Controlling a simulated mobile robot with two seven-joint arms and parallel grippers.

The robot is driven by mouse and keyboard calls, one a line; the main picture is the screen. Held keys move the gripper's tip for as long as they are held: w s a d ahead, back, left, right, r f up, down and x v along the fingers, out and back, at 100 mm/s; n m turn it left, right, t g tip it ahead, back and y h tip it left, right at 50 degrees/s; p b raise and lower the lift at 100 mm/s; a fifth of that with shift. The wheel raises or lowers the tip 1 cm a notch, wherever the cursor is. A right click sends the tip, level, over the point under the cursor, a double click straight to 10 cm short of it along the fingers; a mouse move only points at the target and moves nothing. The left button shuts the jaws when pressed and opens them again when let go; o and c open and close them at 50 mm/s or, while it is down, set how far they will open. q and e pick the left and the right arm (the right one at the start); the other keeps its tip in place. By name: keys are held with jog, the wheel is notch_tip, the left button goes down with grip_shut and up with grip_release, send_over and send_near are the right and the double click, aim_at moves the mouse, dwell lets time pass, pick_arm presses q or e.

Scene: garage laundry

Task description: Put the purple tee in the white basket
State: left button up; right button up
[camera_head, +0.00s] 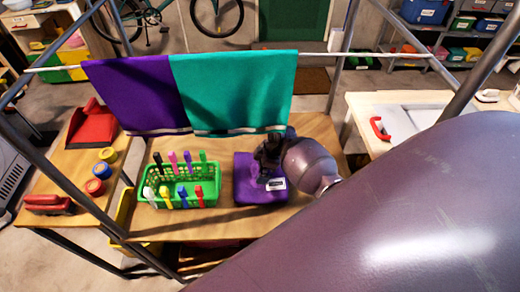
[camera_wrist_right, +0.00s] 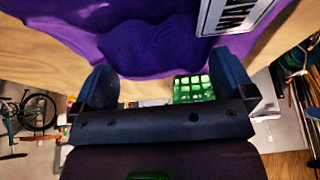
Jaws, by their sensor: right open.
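The purple tee (camera_head: 247,186) lies folded on the wooden table, just right of the green basket, with a white printed label on it. In the right wrist view the tee (camera_wrist_right: 130,40) fills the top, with its label partly cut off. My right gripper (camera_head: 270,158) is over the tee's right part in the head view and hides some of it. In the wrist view the fingers (camera_wrist_right: 165,82) are spread apart beside the tee's edge; I cannot tell whether they touch it. No white basket is clearly visible. My left gripper is not in view.
A green basket (camera_head: 180,203) of coloured pegs stands left of the tee. Purple (camera_head: 130,90) and teal (camera_head: 235,90) cloths hang from a rail behind. A side table (camera_head: 60,170) holds a red dustpan and small tins. My own arm covers the lower right.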

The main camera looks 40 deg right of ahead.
jog(key=c, duration=1.1)
